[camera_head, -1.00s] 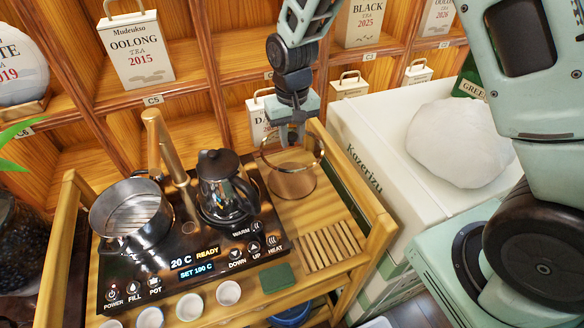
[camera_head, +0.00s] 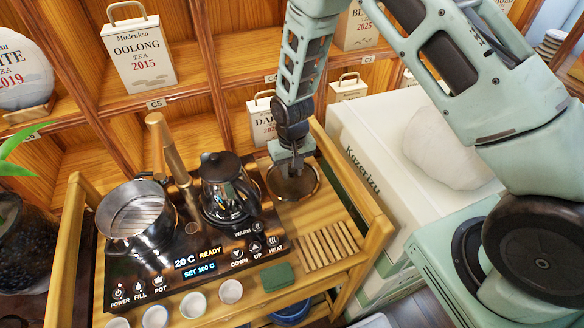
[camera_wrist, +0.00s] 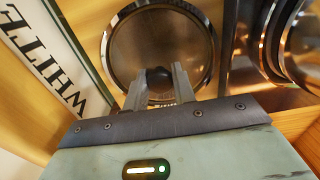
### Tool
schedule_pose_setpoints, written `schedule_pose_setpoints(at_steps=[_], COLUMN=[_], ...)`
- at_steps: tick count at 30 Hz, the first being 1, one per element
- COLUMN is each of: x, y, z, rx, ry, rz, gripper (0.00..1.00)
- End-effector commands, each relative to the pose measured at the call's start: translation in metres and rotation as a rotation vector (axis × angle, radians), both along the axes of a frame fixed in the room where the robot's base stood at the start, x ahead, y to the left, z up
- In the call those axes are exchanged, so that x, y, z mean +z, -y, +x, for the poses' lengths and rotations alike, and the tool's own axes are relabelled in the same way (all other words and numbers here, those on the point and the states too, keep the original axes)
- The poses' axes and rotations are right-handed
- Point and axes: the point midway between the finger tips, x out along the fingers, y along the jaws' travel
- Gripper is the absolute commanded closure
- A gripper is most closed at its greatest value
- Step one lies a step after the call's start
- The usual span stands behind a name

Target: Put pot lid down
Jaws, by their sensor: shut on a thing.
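The pot lid (camera_head: 305,186) is a round, dark glass disc with a metal rim. It lies flat or nearly flat at the tea table's back right, right of the kettle; whether it touches the wood I cannot tell. My gripper (camera_head: 293,170) is above it, pointing down. In the wrist view the fingers of my gripper (camera_wrist: 158,80) are closed on the dark knob at the middle of the lid (camera_wrist: 150,40). The open steel pot (camera_head: 135,218) stands on the left of the black heating panel (camera_head: 165,262), without a lid on it.
The dark kettle (camera_head: 228,188) stands close to the left of the lid. A slatted wooden rest (camera_head: 329,246) and a green block (camera_head: 278,277) lie in front. Small cups (camera_head: 193,304) line the front edge. A white box (camera_head: 375,150) stands to the right, tea shelves behind.

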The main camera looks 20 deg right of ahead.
Motion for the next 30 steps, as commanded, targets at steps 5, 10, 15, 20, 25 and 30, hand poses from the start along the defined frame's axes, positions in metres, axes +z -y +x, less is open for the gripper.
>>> schedule_pose_setpoints(at_steps=[5,10,15,20,25,30], x=[-0.003,-0.003,-0.003,0.003,0.023,0.057], y=[0.000,0.000,0.000,0.000,0.000,0.000], z=[0.000,0.000,0.000,0.000,0.001,0.001], rx=[0.000,0.000,0.000,0.000,0.000,0.000], ry=[0.000,-0.001,-0.001,0.000,0.003,0.005], rz=[0.000,0.000,0.000,0.000,0.000,0.001], gripper=[1.00,0.52,0.52,0.52,0.52,0.52])
